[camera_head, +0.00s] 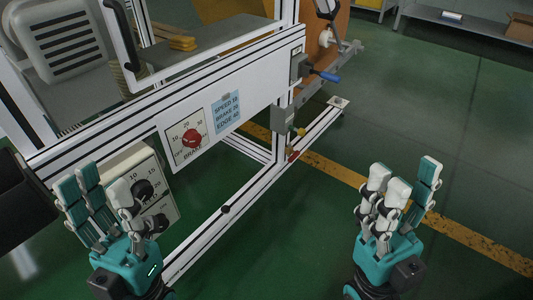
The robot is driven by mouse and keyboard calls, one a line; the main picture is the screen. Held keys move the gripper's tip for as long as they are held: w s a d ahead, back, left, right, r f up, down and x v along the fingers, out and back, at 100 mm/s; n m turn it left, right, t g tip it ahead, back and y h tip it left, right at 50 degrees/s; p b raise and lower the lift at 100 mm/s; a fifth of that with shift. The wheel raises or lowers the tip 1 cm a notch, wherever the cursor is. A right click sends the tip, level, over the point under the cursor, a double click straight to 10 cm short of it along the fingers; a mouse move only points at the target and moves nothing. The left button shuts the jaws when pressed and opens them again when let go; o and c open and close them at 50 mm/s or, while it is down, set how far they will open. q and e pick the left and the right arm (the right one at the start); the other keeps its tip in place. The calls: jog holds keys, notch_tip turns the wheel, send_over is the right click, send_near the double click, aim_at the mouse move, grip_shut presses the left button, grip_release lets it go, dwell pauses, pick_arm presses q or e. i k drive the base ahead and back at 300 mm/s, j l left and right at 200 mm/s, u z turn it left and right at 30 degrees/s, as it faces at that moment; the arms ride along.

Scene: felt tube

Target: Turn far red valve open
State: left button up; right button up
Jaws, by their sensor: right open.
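A red knob (191,138) sits on a white dial plate (186,142) on the machine's front panel, left of centre. A much smaller red part (293,155), too small to identify, shows lower on the frame further back, just below a small yellow part (300,131). I cannot tell which of these red parts is the far valve. My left gripper (95,188) is at the lower left, fingers spread and empty, in front of a box with black knobs. My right gripper (403,182) is open and empty at the lower right, apart from the machine.
A blue sign (226,113) is beside the dial plate. A blue-handled lever (327,76) juts from the frame's right end. A low white rail (225,210) runs along the floor. Green floor (440,110) with a yellow stripe (335,171) is clear at right; a shelf (470,22) stands behind.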

aim_at(296, 152)
jog(key=i+l+u, duration=0.15)
jog(key=u, duration=0.2)
jog(key=i+l+u, duration=0.1)
jog(key=l+u, duration=0.4)
jog(key=u, duration=0.2)
jog(key=i+l+u, duration=0.15)
jog(key=l+u, duration=0.2)
jog(key=l, duration=0.95)
jog(key=l+u, duration=0.35)
jog(key=l, duration=3.65)
jog(key=k+u, duration=0.05)
